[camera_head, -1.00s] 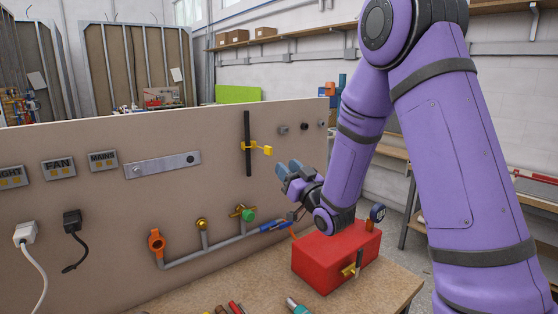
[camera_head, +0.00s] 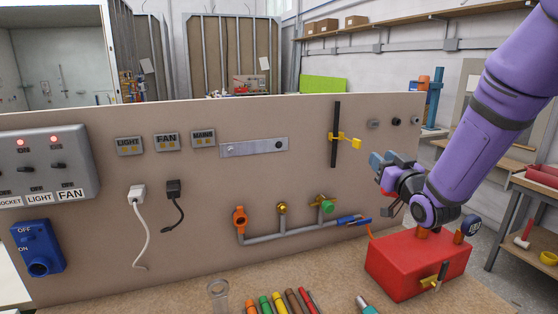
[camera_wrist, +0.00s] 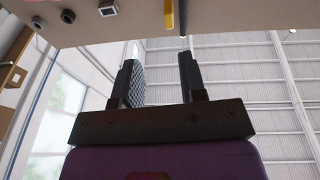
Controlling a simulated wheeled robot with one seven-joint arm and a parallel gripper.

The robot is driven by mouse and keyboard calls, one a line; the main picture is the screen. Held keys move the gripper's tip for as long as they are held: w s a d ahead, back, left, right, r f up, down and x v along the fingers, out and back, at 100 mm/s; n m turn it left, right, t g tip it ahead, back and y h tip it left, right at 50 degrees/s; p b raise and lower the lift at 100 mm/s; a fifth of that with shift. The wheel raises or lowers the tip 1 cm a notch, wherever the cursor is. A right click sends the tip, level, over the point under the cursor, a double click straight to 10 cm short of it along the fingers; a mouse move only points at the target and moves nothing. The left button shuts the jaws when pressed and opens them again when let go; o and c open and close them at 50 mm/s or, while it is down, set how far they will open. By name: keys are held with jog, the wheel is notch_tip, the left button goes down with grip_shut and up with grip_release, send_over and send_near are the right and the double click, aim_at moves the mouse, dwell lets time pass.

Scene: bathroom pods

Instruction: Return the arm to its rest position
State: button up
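My gripper (camera_head: 382,170) is at the right of the head view, in front of the upright board (camera_head: 80,115) and above the left end of the red toolbox (camera_head: 405,262). My purple arm comes down to it from the upper right. In the wrist view the two dark fingers of my gripper (camera_wrist: 160,80) stand apart with nothing between them. The wrist camera looks up at the ceiling, with the board's edge across the top.
The board carries a yellow-handled latch (camera_head: 345,140), pipe valves (camera_head: 282,209), plugs (camera_head: 137,192) and a switch box (camera_head: 40,165). Coloured markers (camera_head: 278,303) lie on the bench (camera_head: 185,300). A side table (camera_head: 535,190) stands at the right.

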jog(key=s+d+r+m+g+h, duration=0.25)
jog(key=s+r+g+h, duration=0.3)
jog(key=s, duration=0.45)
jog(key=s+g, duration=0.9)
jog(key=s, duration=1.5)
jog(key=shift+s+a+f, duration=0.25)
jog(key=shift+a, duration=0.05)
jog(key=shift+m+y, duration=0.25)
